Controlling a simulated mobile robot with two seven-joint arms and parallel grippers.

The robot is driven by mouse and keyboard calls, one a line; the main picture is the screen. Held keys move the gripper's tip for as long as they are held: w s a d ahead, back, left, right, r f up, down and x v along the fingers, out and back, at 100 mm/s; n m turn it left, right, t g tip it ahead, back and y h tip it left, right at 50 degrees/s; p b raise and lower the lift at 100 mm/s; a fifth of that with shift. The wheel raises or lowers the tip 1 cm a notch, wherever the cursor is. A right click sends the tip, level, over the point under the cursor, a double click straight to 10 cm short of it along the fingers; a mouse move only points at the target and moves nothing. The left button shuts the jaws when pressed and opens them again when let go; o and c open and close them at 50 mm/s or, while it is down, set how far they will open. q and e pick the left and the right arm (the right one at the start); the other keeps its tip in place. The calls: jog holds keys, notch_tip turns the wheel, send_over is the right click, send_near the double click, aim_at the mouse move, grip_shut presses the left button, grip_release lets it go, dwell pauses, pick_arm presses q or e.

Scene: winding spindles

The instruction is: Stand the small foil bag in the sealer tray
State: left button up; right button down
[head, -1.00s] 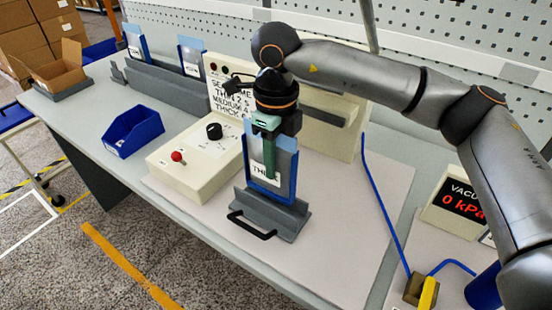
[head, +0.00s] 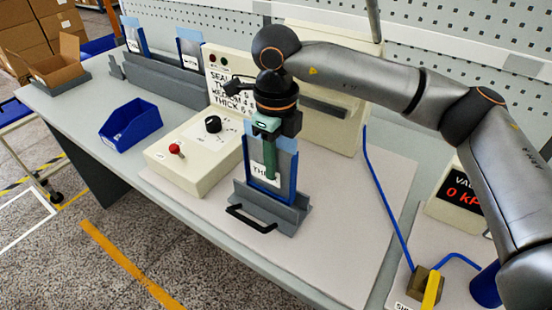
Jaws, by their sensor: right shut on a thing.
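A pale, silvery foil bag with a blue frame and a white label (head: 265,171) stands upright in the grey tray (head: 240,195) with the black handle, in front of the sealer. The label is partly covered and I can read only its first letters. My right gripper (head: 270,165) comes down from above and is shut on the bag, its green fingers over the upper part of it. The bag's lower end is hidden behind the tray's front wall, so I cannot tell whether it touches the bottom. My left gripper is out of view.
The sealer (head: 190,160) with a dial and red knob stands left of the tray. A blue bin (head: 130,127) lies farther left. Two more framed bags (head: 131,36) (head: 189,50) stand in a grey rack behind. A blue hose (head: 385,205) runs at the right.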

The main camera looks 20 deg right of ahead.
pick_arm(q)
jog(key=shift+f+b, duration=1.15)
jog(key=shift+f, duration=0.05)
pick_arm(e)
jog(key=shift+f, duration=1.5)
jog(key=c, duration=0.5)
grip_release()
notch_tip(320, 180, up, 12)
jog(key=shift+r, duration=0.2)
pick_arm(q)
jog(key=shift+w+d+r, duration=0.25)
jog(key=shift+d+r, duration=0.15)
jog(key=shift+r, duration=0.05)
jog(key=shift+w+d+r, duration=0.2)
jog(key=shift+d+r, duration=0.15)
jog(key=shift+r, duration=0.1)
pick_arm(e)
jog(key=shift+r, duration=0.1)
